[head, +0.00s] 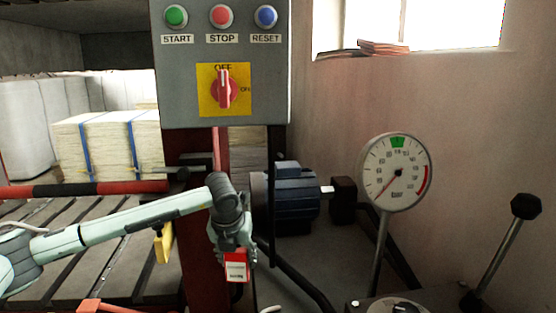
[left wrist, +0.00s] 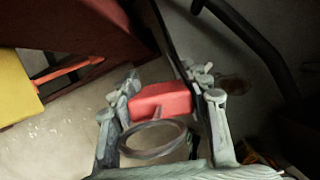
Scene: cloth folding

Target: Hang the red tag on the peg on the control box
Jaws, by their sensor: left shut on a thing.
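The grey control box (head: 268,85) is at the top of the head view, with START, STOP and RESET buttons and a red rotary switch on a yellow plate. I cannot make out a peg on it for certain. My left gripper (head: 236,252) is below the box and shut on the red tag (head: 236,279), which hangs down with a white label facing the head camera. In the left wrist view the red tag (left wrist: 160,100) sits between the fingers of the left gripper (left wrist: 165,88), with a dark ring (left wrist: 152,153) toward the palm. My right gripper is not in view.
A red post (head: 186,225) stands under the box, left of the gripper. A yellow item (head: 163,243) hangs beside the post. A dark blue motor (head: 292,197) and a round pressure gauge (head: 396,172) are to the right. A black-knobbed lever (head: 525,207) stands far right.

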